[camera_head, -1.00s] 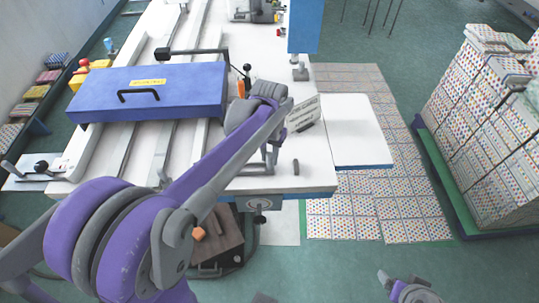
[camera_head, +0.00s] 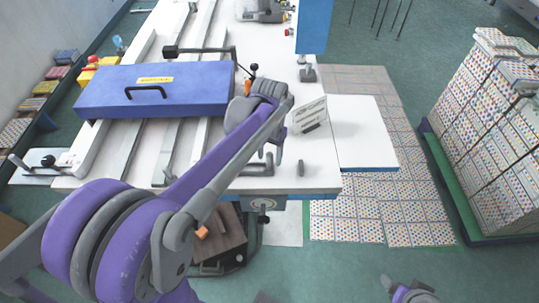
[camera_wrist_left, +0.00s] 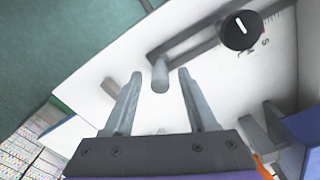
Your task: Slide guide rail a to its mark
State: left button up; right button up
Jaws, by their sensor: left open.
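A grey metal bar with an upright round peg (camera_wrist_left: 160,77) at its end lies on the white bench top; I take it for guide rail a. In the head view the bar (camera_head: 257,170) is near the bench's front edge, partly behind my gripper. My left gripper (camera_wrist_left: 160,82) is open, and the peg shows between its fingertips with gaps on both sides. The left gripper also shows in the head view (camera_head: 271,153), low over the bench. Printed letter marks (camera_wrist_left: 265,42) sit beside a black knob (camera_wrist_left: 241,30). Part of my right arm's end (camera_head: 408,292) shows at the bottom.
A blue cover (camera_head: 170,90) with a black handle spans the long rails. A small sign (camera_head: 308,114) and a short grey post (camera_head: 301,168) stand to the gripper's right. A white side panel (camera_head: 365,135) lies beyond. Patterned stacks (camera_head: 495,130) stand far right.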

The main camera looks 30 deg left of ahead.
pick_arm(q)
notch_tip(320, 180, up, 10)
jog(key=shift+r+p, duration=0.15)
jog(key=shift+p, duration=0.2)
dwell(0.4)
